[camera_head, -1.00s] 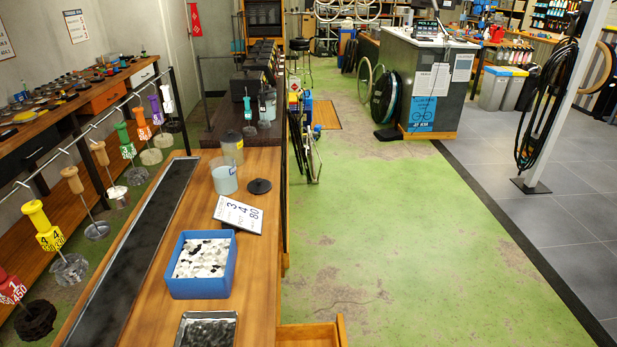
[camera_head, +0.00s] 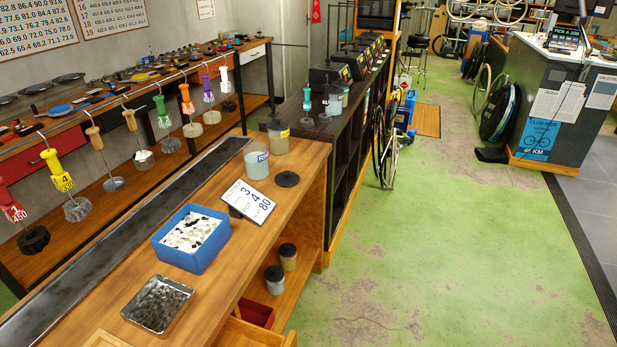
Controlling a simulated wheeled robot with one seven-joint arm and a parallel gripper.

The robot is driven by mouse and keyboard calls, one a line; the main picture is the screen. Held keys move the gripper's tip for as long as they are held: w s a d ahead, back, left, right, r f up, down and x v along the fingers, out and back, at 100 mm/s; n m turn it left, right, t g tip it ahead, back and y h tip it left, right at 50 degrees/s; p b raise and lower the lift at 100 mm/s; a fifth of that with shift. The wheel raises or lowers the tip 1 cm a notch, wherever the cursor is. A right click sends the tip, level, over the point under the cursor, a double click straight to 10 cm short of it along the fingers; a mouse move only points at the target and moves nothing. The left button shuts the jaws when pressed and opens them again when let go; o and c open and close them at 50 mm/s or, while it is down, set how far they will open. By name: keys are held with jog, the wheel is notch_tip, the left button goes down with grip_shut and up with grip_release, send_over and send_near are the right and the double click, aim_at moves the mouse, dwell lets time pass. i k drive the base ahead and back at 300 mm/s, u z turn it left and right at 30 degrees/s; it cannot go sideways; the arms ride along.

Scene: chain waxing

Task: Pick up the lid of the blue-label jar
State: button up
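A translucent jar with a blue-and-white label (camera_head: 256,163) stands upright on the wooden bench; it appears open, with pale contents. A flat black lid with a small knob (camera_head: 287,179) lies on the bench just right of this jar, apart from it. A jar with a yellow label (camera_head: 278,139) stands behind, and its top looks dark. My gripper is not in view.
A blue box of white and black pieces (camera_head: 160,252), a metal tray of dark pieces (camera_head: 139,313) and a tilted number card (camera_head: 249,201) share the bench. Two dark-lidded jars (camera_head: 274,281) (camera_head: 288,257) stand on the shelf below. Green floor (camera_head: 430,250) right of the bench is clear.

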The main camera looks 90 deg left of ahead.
aim_at(287, 179)
jog(key=u, duration=2.4)
jog(key=i, duration=3)
jog(key=u, duration=2.6)
jog(key=i, duration=0.3)
jog(key=z, duration=1.4)
